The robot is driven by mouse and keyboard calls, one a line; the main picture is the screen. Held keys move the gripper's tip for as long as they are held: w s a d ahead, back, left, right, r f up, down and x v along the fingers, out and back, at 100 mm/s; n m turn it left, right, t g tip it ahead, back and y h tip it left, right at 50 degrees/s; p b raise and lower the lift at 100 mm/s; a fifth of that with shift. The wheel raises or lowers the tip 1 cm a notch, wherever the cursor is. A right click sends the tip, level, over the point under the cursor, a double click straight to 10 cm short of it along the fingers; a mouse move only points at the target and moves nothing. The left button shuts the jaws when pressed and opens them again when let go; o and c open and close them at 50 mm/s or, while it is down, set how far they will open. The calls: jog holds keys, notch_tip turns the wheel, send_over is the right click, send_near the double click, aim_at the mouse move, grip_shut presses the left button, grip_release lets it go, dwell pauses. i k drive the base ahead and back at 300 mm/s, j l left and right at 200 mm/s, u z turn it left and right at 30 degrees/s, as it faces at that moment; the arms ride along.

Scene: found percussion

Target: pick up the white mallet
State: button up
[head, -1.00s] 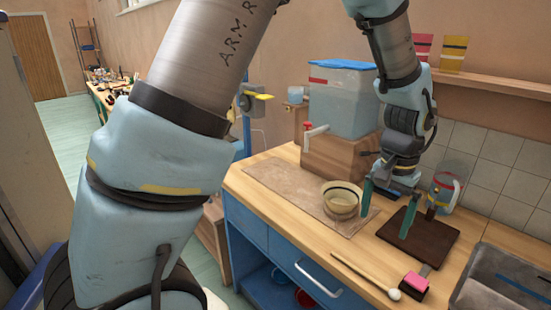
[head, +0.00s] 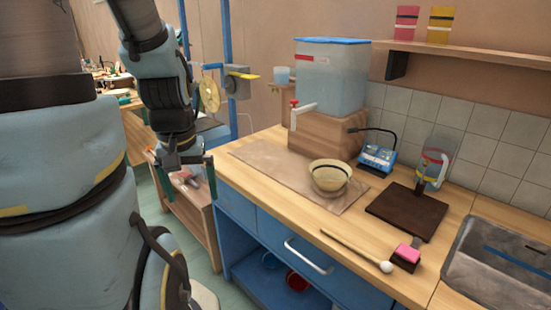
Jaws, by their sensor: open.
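The white mallet (head: 358,252) lies on the wooden counter near its front edge. Its thin pale stick runs from upper left to lower right and ends in a round white head beside a pink-topped block. My gripper (head: 187,184) is at the left, pointing down, with its two teal fingers apart. I see nothing held between them. It appears left of the blue cabinet, well apart from the mallet.
A striped bowl (head: 330,177) stands on a brown mat (head: 262,158) behind the mallet. A dark board (head: 392,208), a pink-topped block (head: 406,255) and a grey sink (head: 500,262) are to the right. A water tank (head: 331,78) stands at the back.

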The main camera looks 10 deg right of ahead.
aim_at(387, 267)
jog(key=k+l+u, duration=0.35)
jog(key=l, duration=0.25)
jog(key=k+l+u, duration=0.35)
jog(key=k+l, duration=0.1)
jog(key=k, duration=0.1)
